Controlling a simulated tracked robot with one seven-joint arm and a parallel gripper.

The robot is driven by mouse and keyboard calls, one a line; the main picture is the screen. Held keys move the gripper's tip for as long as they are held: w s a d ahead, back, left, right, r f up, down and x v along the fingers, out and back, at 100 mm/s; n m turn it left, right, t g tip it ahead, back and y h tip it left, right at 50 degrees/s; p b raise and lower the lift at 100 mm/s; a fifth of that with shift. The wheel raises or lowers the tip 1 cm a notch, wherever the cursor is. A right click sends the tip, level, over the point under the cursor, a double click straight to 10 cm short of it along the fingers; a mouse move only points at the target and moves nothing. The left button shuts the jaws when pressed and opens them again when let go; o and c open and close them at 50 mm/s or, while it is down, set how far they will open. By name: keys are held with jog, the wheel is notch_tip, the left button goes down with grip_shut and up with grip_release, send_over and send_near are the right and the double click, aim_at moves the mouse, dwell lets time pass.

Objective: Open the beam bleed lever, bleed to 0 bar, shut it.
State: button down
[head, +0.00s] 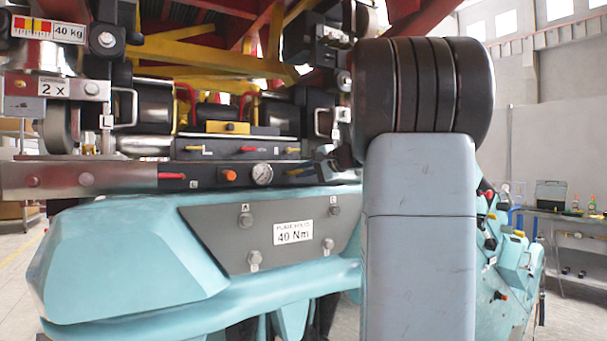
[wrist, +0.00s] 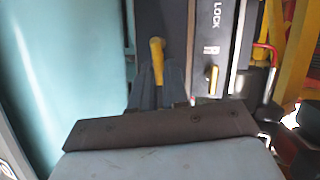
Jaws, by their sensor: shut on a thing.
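A yellow-handled lever (head: 292,172) sits on the dark front beam (head: 205,178), just right of a round white pressure gauge (head: 262,174). My gripper (head: 308,168) reaches in from the right and is shut on this lever. In the wrist view the yellow handle (wrist: 157,62) shows between the grey fingers of my gripper (wrist: 158,88); its lower part is hidden by them. The gauge needle is too small to read. I cannot tell the lever's exact angle.
An orange knob (head: 230,175) and a red lever (head: 172,176) sit on the same beam, left of the gauge. Above are more red and yellow handles and a yellow block (head: 228,128). The teal housing (head: 130,255) lies below. My arm hides the right side.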

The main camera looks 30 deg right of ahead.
jog(key=n+h, duration=0.1)
jog(key=r+n+h, duration=0.1)
jog(key=n, duration=0.1)
jog(key=shift+a+g, duration=0.4)
jog(key=n+h, duration=0.1)
jog(key=a+r+n+h, duration=0.1)
jog(key=shift+n, duration=0.3)
jog(key=n+h, duration=0.1)
jog(key=a+n+h, duration=0.1)
jog(key=shift+a+r+n, duration=0.15)
jog(key=shift+r+n, duration=0.05)
jog(key=shift+n, duration=0.1)
jog(key=shift+s+a+n+h, duration=0.1)
jog(key=shift+a+n+h, duration=0.45)
jog(key=shift+n+h, duration=0.55)
jog(key=c, duration=1.4)
grip_release()
jog(key=shift+o, duration=1.4)
jog(key=shift+r, duration=0.15)
